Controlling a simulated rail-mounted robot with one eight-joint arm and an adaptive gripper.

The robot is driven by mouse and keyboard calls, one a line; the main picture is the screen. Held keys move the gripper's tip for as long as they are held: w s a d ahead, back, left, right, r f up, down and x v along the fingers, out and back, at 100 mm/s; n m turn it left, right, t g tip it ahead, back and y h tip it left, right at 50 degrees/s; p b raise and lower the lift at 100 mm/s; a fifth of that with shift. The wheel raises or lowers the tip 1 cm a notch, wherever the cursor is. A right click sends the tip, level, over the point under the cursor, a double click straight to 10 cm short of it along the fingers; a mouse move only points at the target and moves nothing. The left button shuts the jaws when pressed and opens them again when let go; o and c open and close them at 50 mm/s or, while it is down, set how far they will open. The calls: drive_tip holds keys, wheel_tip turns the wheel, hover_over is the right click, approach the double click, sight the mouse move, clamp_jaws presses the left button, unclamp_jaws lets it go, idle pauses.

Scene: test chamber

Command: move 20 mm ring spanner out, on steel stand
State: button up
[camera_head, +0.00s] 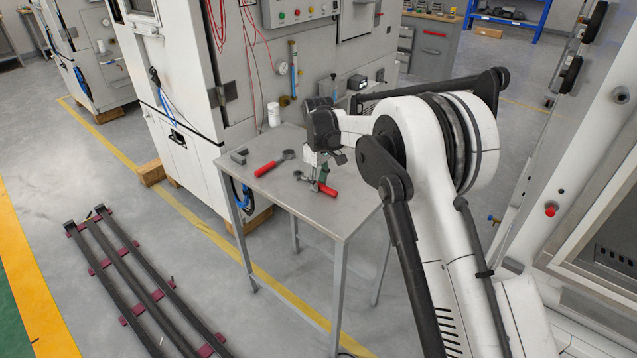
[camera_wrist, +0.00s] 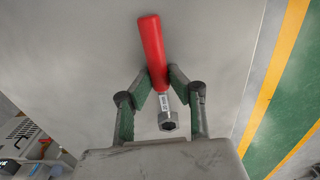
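The 20 mm ring spanner (camera_wrist: 152,50) has a red handle and a grey ring end, with a label that seems to start with 20. In the head view this spanner (camera_head: 329,190) lies at or just over the top of the steel stand (camera_head: 340,219). My gripper (camera_wrist: 159,70) points down, with one green-padded finger on each side of the spanner, near where handle meets shank. The fingertips are very close to the handle; whether they press on it is unclear. In the head view my gripper (camera_head: 316,178) hides part of the spanner.
A second red-handled tool (camera_head: 266,168) and a small grey piece (camera_head: 238,156) lie on the stand, left of my gripper. A white bottle (camera_head: 274,114) is at the back. Cabinets stand behind; dark rails (camera_head: 130,270) lie on the floor left. The stand's front is clear.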

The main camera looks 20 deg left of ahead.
drive_tip(key=o, duration=0.4)
drive_tip(key=shift+r, duration=0.1)
wheel_tip(320, 180, up, 12)
drive_tip(key=shift+r, duration=0.15)
idle(0.4)
